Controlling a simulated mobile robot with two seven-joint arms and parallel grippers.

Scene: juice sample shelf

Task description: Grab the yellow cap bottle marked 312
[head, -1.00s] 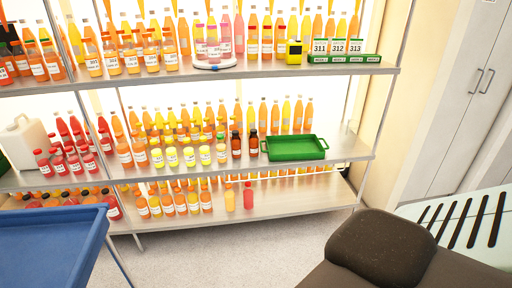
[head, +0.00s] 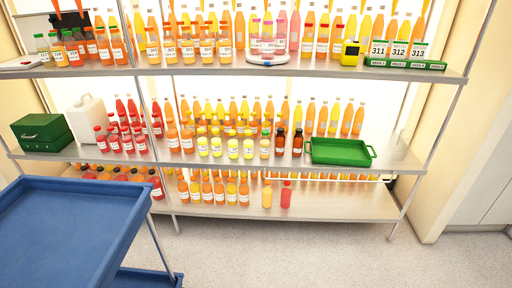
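Several small yellow bottles with yellowish caps stand in a row on the middle shelf, one of them near the row's middle (head: 233,147). Their labels are too small to read, so I cannot tell which is marked 312. More small bottles with white labels stand on the top shelf, among them an orange one (head: 187,47), and on the bottom shelf, among them another orange one (head: 207,190). A card reading 312 (head: 398,52) stands between cards 311 and 313 in a green holder at the top shelf's right. Neither of my grippers is in view.
A blue cart (head: 70,225) stands at the front left. A green tray (head: 341,152) is on the middle shelf's right. A round white device (head: 267,58) and a yellow device (head: 350,53) sit on the top shelf. The floor (head: 300,255) before the shelf is clear.

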